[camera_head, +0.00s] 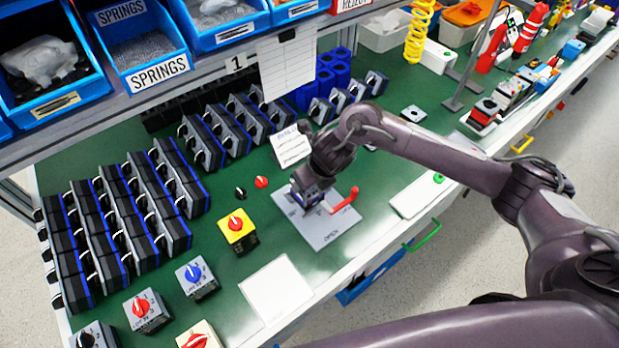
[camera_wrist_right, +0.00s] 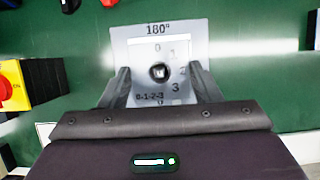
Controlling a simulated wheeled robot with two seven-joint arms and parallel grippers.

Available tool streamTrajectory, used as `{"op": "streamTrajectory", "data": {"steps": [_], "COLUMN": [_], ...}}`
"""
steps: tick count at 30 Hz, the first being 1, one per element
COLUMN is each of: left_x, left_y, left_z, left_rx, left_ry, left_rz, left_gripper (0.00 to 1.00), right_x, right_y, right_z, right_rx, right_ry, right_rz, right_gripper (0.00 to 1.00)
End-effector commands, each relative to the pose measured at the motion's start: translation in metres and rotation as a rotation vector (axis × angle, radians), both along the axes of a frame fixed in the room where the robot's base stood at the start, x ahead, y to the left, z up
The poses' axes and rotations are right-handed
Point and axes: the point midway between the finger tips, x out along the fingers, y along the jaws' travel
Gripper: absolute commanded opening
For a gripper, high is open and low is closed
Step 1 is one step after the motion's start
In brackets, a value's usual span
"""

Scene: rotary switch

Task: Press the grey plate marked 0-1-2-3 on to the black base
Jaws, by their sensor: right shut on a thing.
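The grey plate marked 0-1-2-3 (camera_wrist_right: 175,92) is between the two fingers of my right gripper (camera_wrist_right: 160,88) in the wrist view. Its round centre hole shows something dark with a small light spot inside. The right gripper (camera_head: 308,196) is over the light grey fixture board (camera_head: 328,232) in the head view, shut on the plate. The black base is mostly hidden under the plate and gripper; I cannot tell whether the plate touches it or is seated flat. My left gripper is not in view.
A red lever (camera_head: 346,199) stands at the board's right side. A yellow box with red knob (camera_head: 236,230) is left of the board, with small black (camera_head: 240,192) and red (camera_head: 261,182) knobs behind. Rows of black switch bodies (camera_head: 120,215) fill the left. A white sheet (camera_head: 275,289) lies in front.

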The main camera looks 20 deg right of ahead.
Motion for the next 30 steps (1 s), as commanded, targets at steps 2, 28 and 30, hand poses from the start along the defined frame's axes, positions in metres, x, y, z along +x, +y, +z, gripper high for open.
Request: {"op": "streamTrajectory", "data": {"steps": [2,28,30], "left_x": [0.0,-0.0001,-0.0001], "left_y": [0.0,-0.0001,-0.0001], "left_z": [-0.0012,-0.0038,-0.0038], "left_rx": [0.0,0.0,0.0], "left_ry": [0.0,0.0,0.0], "left_rz": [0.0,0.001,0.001], "left_gripper": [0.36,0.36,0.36], "right_x": [0.0002,-0.0003,-0.0002], "right_y": [-0.0001,-0.0001,-0.0001], "right_z": [-0.0009,-0.004,-0.0038], "right_rx": [0.0,0.0,0.0], "right_ry": [-0.001,0.001,0.001], "right_rz": [0.0,0.0,0.0], "right_gripper": [0.35,0.77,0.83]}}
